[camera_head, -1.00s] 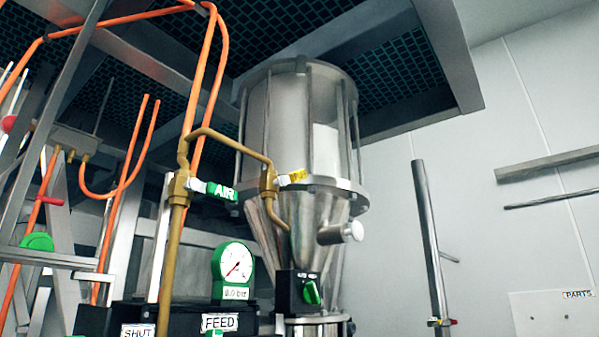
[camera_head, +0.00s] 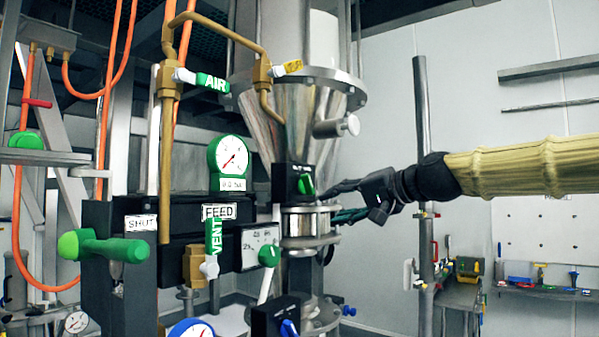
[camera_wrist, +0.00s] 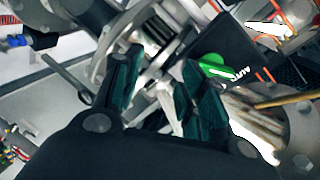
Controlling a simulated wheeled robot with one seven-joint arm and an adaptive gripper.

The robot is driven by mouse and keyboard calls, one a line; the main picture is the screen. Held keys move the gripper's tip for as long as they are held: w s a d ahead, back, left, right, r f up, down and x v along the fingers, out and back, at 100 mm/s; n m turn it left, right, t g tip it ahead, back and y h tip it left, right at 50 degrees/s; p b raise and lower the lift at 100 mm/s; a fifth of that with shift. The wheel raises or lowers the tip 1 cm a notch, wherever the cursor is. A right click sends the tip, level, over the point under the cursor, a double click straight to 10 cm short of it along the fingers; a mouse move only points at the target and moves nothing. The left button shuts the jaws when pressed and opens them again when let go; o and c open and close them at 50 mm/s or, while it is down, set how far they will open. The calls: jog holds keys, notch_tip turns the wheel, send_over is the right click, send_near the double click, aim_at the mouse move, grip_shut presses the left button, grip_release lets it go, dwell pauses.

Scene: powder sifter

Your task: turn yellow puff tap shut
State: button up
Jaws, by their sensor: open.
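The small yellow tap handle (camera_head: 288,68) is on the brass fitting (camera_head: 262,72) beside the steel hopper cone in the head view. It sticks out to the right, slightly raised. My gripper (camera_head: 332,203) comes in from the right, well below and right of the yellow tap, near the clamp ring under the cone. Its two dark fingers are apart with nothing held between them. In the wrist view my gripper (camera_wrist: 161,60) is open toward metal parts, with a green selector knob (camera_wrist: 213,66) beside the right finger. I cannot make out the yellow tap there.
The steel hopper (camera_head: 295,105) and its side stub (camera_head: 338,127) stand close to the tap. The green AIR handle (camera_head: 212,82) and round gauge (camera_head: 229,156) are left of it. A steel post (camera_head: 423,120) stands behind my arm. Open space lies right of the hopper.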

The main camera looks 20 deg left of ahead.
jog(key=s+d+r+n+y, duration=0.1)
jog(key=s+r, duration=0.2)
jog(key=r, duration=0.5)
jog(key=s+d+r+y, duration=0.1)
jog(key=s+r, duration=0.2)
jog(key=r, duration=0.4)
jog(key=n+g+y+p, duration=0.1)
jog(key=n, duration=0.1)
send_near(297, 66)
jog(key=p+x, duration=0.4)
jog(key=x, duration=0.5)
jog(key=shift+w+a, duration=0.1)
jog(key=shift+a, duration=0.05)
jog(key=shift+r, duration=0.1)
grip_shut()
